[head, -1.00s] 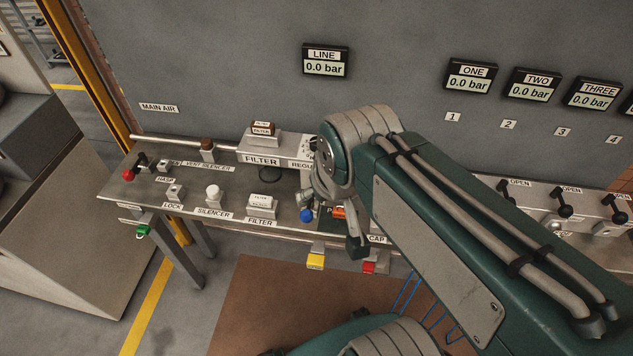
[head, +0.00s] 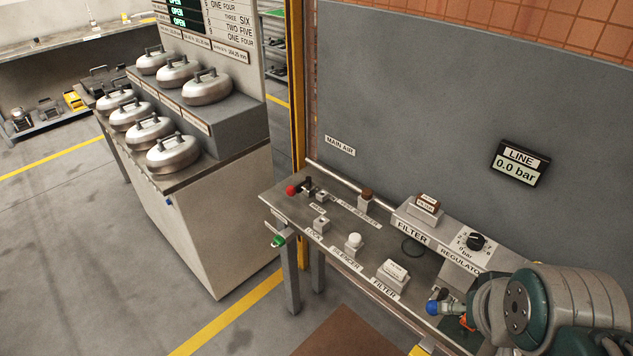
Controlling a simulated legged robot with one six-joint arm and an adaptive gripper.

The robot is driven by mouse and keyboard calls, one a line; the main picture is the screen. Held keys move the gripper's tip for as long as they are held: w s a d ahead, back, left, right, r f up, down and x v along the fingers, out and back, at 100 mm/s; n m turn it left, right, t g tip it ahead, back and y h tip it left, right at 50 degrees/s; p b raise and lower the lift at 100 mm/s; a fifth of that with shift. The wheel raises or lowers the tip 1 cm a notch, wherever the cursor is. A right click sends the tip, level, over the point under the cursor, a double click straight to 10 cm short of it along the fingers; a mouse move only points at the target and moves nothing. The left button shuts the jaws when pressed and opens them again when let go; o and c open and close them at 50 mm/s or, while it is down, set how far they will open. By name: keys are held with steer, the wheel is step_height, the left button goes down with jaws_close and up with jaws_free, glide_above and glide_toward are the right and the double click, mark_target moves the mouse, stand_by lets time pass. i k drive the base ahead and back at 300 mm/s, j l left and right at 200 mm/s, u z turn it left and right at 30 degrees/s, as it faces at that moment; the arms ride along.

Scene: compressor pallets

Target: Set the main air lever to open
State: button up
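The main air lever (head: 291,190) is at the far left end of the workbench, below the "MAIN AIR" label (head: 339,146) on the grey wall. It shows a red knob, with a dark upright part beside it. The lever is small here, and I cannot read its setting for certain. The line display (head: 520,163) reads 0.0 bar. A rounded joint of my arm fills the lower right corner, well to the right of the lever.
The bench (head: 333,205) carries a lock block (head: 321,224), a white-knobbed silencer (head: 354,243), filter blocks (head: 393,276) and a regulator dial (head: 476,241). A pipe runs along its back. A cabinet (head: 215,225) with several metal pots stands left. Floor between cabinet and bench is open.

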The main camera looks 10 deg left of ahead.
mark_target(291, 191)
steer(key=i+j+u, duration=0.15)
steer(key=i+j, duration=0.65)
steer(key=i, duration=0.05)
